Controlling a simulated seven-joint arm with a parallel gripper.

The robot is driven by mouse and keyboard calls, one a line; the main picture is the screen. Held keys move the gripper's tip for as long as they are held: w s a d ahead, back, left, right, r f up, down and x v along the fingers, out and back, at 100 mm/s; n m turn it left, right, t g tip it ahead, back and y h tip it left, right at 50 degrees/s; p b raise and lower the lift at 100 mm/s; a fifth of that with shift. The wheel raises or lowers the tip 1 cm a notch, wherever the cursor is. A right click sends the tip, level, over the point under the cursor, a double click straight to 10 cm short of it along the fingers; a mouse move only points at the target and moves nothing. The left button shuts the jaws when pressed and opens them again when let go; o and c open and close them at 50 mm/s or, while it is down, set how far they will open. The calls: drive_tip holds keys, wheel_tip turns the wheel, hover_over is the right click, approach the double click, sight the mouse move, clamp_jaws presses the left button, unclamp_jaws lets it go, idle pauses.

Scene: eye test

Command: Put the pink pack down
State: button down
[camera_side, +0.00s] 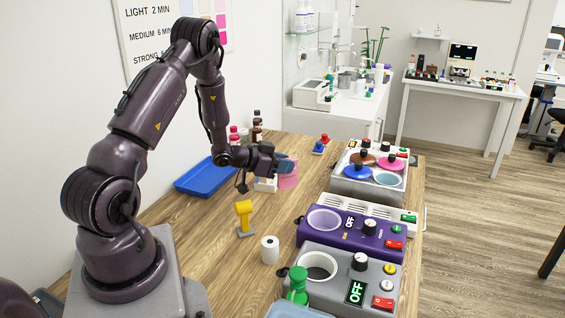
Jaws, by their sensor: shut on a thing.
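The pink pack (289,181) is at the middle of the wooden table, toward its far part. A blue-grey area shows at its upper part. My gripper (274,165) reaches it from the left and is shut on it. The fingertips are small and partly hidden against the pack. I cannot tell whether the pack's underside touches the table.
A white box (262,185) sits just left of the pack, and a blue tray (207,177) further left. Nearer stand a yellow tool (244,214) and a white roll (270,250). Heater units, one purple (352,236), line the right edge. Bare wood lies between.

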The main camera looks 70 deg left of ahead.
sight(278, 186)
drive_tip(key=shift+f, duration=3.05)
drive_tip(key=shift+f, duration=0.55)
